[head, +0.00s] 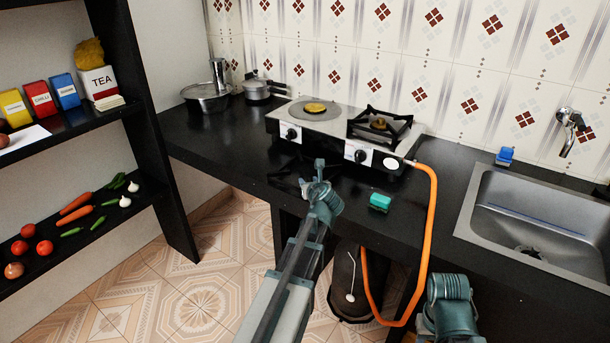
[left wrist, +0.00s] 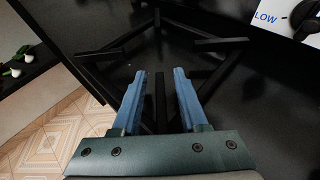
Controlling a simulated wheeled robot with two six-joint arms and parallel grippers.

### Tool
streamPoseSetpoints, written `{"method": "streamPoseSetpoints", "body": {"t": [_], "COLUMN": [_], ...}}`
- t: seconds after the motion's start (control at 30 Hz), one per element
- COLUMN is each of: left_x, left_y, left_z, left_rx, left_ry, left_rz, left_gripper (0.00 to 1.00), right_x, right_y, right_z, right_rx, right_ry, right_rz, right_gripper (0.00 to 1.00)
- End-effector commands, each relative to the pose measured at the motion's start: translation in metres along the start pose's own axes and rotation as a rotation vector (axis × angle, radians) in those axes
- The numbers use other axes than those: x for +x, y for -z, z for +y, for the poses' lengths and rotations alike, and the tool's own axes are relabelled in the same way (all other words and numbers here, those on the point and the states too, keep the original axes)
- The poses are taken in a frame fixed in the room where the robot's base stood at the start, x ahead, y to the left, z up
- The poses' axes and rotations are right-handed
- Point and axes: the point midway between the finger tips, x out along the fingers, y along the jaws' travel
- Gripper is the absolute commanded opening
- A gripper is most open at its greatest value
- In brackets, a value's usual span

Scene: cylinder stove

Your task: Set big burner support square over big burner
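The big burner support (head: 287,181) is a black metal frame lying on the black counter in front of the stove. It spreads wide in the left wrist view (left wrist: 222,42). My left gripper (head: 312,186) is over its near part. In the left wrist view the fingers (left wrist: 159,76) are apart, with one bar of the support between them; I cannot tell whether they touch it. The big burner (head: 315,107), with a yellow cap and round plate, is bare at the stove's left. My right arm shows at the bottom right, but its gripper is not visible.
The stove's right burner carries a black support (head: 380,126). An orange hose (head: 431,220) runs from the stove to a dark cylinder (head: 345,285) below. A green sponge (head: 380,202) lies right of my left gripper. Pots (head: 208,98) stand left; a sink (head: 535,220) is right.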

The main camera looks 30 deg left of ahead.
Motion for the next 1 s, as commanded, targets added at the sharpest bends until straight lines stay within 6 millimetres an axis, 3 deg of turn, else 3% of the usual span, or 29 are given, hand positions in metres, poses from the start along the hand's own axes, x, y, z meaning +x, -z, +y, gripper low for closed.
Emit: {"method": "streamPoseSetpoints", "body": {"t": [0.03,0.2,1.0], "left_x": [-0.0002,-0.0003,-0.0004], "left_y": [0.0,0.0,0.0002], "left_z": [-0.0001,-0.0002,-0.0003], "left_rx": [0.0,0.0,0.0], "left_ry": [0.0,0.0,0.0], "left_rz": [0.0,0.0,0.0], "left_gripper": [0.31,0.01,0.0], "right_x": [-0.0001,-0.0001,0.0], "right_y": [0.0,0.0,0.0], "right_z": [0.0,0.0,0.0], "right_rx": [0.0,0.0,0.0], "right_ry": [0.0,0.0,0.0], "right_rz": [0.0,0.0,0.0], "right_gripper": [0.45,0.45,0.45]}}
